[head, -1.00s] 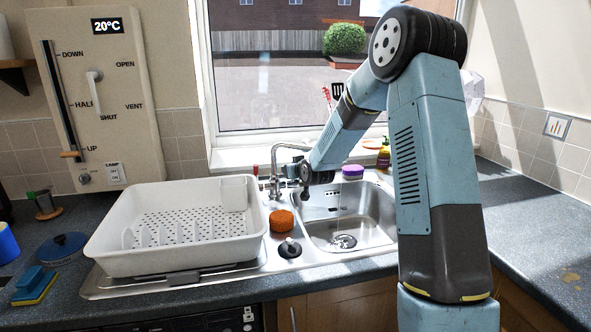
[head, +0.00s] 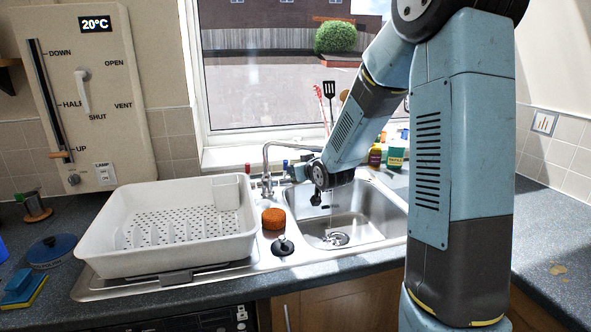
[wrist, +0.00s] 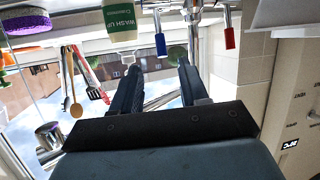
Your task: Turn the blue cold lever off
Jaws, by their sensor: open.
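The blue cold lever (wrist: 159,36) shows in the wrist view just beyond my fingertips, nearly in line with the gap between them and apart from them. My gripper (wrist: 158,66) is open and empty. In the head view, its fingers are small and hard to make out near the tap.
The sink (head: 345,220) lies below my arm. A white dish rack (head: 100,245), orange scrubber (head: 273,218) and black plug (head: 283,245) are left of it. A green-labelled bottle (wrist: 121,18) is close to my left finger in the wrist view. The window (head: 270,90) is behind.

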